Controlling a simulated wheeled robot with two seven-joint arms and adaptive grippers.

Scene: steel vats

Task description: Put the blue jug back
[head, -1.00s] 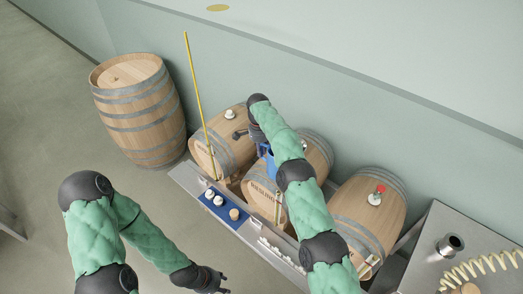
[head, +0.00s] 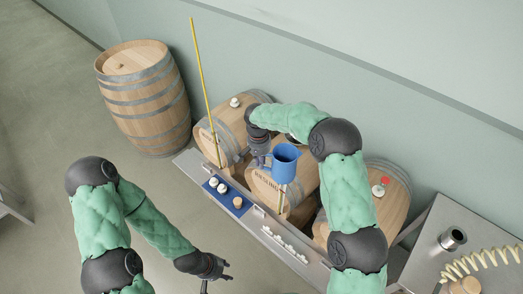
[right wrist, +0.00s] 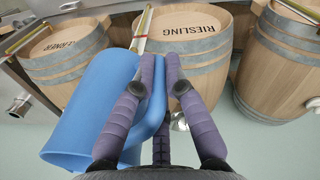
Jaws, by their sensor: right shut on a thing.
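The blue jug (head: 286,163) is held in the air over the front of the middle barrel (head: 262,188), mouth up. My right gripper (head: 265,161) is shut on its handle, left of the jug's body. In the right wrist view the jug (right wrist: 90,105) fills the left side, with its handle between the purple fingers (right wrist: 160,72). My left gripper (head: 226,271) hangs empty at the lower middle, fingers apart, away from the jug.
A blue mat (head: 228,204) with white bungs and a cork lies on the front bench (head: 262,228). A tall yellow rod (head: 205,90) stands at the left barrel. A steel table (head: 430,240) holds a coiled hose (head: 490,260).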

